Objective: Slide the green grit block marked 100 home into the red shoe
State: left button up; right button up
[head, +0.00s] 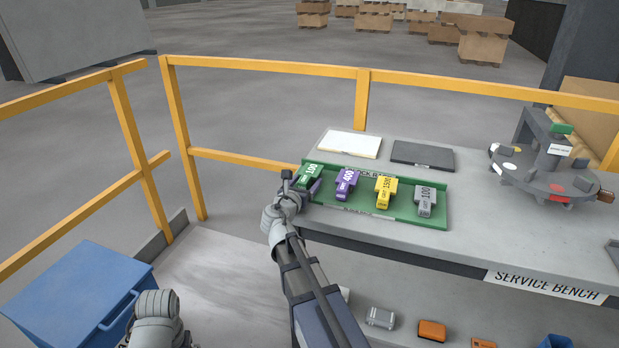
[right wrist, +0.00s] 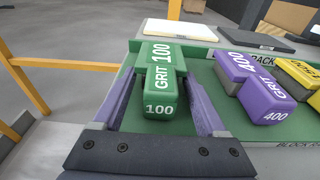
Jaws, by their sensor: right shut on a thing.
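The green grit block marked 100 (head: 309,171) lies at the left end of the green tray (head: 405,220) on the bench. In the right wrist view the block (right wrist: 161,80) shows its 100 label, its narrow end towards me. My right gripper (right wrist: 158,78) is shut on it, one finger on each side of its wider part. In the head view my right gripper (head: 301,186) reaches over the tray's left end. A red patch (head: 557,187) shows on the round grey turntable (head: 545,174) at the right; I cannot tell whether it is the shoe. My left gripper is out of view.
Purple 400 (head: 347,184), yellow (head: 385,190) and grey (head: 425,200) blocks stand right of the green one in the tray. A white pad (head: 350,144) and dark pad (head: 422,155) lie behind it. Yellow rails (head: 270,82) run behind the bench. Bare bench lies between tray and turntable.

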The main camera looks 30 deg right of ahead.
aim_at(306, 176)
grip_shut()
jog(key=shift+r, duration=0.1)
notch_tip(306, 176, up, 10)
jog(key=p, duration=1)
